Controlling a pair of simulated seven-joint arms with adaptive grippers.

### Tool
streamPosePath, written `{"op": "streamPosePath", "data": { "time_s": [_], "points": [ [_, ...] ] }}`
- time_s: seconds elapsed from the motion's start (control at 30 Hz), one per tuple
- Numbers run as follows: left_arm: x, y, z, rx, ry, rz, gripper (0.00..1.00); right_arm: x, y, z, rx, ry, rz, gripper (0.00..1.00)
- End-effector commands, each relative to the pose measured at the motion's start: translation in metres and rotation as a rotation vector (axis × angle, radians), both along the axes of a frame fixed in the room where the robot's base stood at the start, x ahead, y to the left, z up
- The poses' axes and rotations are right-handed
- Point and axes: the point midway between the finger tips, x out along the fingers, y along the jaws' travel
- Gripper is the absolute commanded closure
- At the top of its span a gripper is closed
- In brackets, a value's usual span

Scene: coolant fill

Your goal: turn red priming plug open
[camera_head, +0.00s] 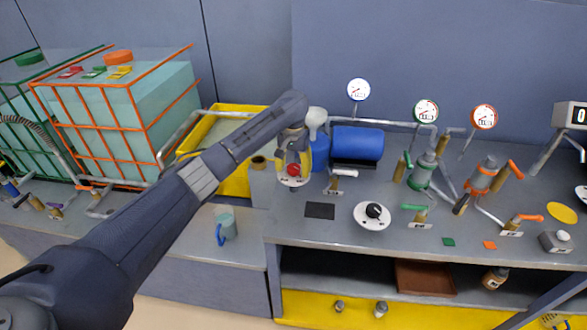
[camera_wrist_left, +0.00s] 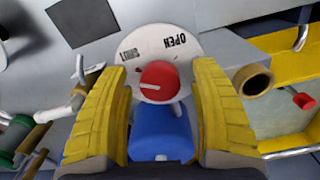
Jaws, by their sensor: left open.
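The red priming plug (camera_wrist_left: 160,80) is a round red knob with a white line on it. It sits on a white round plate (camera_wrist_left: 196,44) lettered OPEN and SHUT; the line points to the left in the wrist view, nearer the SHUT side. In the head view the red plug (camera_head: 293,170) shows just below my left gripper (camera_head: 293,158). In the wrist view my left gripper (camera_wrist_left: 150,78) is open, with one yellow finger on each side of the plug and gaps between. My right gripper is not in view.
A blue cylinder (camera_head: 357,143) lies right of the plug. A yellow tray (camera_head: 234,180) stands to its left, with an orange-caged tank (camera_head: 125,115) beyond. A black-knobbed dial (camera_head: 372,215) and green and orange valves stand on the bench to the right.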

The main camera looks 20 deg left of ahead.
Motion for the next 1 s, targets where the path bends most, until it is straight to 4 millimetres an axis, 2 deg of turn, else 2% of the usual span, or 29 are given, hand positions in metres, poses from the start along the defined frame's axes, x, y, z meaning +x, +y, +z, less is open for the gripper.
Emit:
{"op": "streamPosePath", "data": {
  "time_s": [0.23,0.73,1.0],
  "points": [
    [0.0000,-0.0001,0.0000,0.000,0.000,0.000,0.37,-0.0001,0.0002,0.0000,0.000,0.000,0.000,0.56],
    [0.0001,0.0001,0.0002,0.000,0.000,0.000,0.95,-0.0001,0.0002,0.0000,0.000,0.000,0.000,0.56],
    [0.0001,0.0005,0.0001,0.001,0.000,-0.033,0.96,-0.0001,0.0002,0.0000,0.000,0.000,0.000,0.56]
  ]
}}
